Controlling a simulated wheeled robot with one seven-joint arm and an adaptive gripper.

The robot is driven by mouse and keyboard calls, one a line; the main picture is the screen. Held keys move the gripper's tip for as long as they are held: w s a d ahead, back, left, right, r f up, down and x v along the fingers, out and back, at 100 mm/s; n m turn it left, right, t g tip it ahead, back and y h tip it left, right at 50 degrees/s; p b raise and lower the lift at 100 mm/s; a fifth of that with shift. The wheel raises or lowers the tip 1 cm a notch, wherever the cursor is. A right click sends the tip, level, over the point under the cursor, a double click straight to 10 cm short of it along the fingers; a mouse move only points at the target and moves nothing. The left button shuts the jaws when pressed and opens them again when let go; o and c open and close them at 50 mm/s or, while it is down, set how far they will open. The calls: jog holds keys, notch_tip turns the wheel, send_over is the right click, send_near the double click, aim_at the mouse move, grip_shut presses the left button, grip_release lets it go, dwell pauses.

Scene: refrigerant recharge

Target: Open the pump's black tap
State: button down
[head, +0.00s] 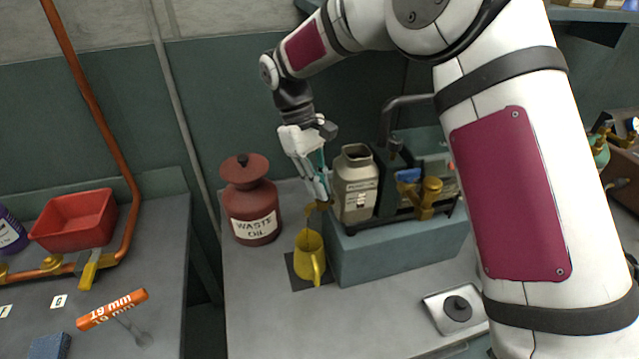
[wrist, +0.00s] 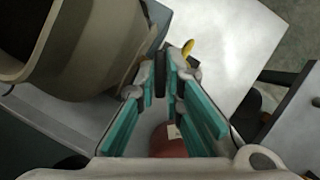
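The pump (head: 357,185) has a beige-grey body with an open neck and stands at the left end of a blue-grey box. A brass spout (head: 313,207) comes out of its left side, above a yellow jug (head: 309,257). My gripper (head: 322,192) points down close beside the pump's left side. In the wrist view, a narrow gap shows between its teal-padded fingers (wrist: 168,82), and I see nothing clearly held. The pump body (wrist: 85,45) is at upper left there, with the jug (wrist: 187,47) beyond the fingertips.
A dark red waste oil can (head: 251,200) stands left of the jug and gripper. The jug sits on a dark mat (head: 294,271). Brass fittings (head: 429,195) stand right of the pump. A switch box (head: 456,308) is at the bench's front right. The front middle is clear.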

dwell(0.4)
jog(key=n+t+b, duration=0.1)
jog(key=n, duration=0.3)
jog(key=shift+a+h, duration=0.1)
jog(key=shift+h, duration=0.2)
jog(key=n+t, duration=0.2)
jog(key=n, duration=0.2)
jog(key=shift+s+n+b, duration=0.15)
jog(key=shift+n+b, duration=0.15)
jog(key=shift+n, duration=0.1)
jog(key=shift+r, duration=0.1)
jog(key=c, duration=2)
grip_release()
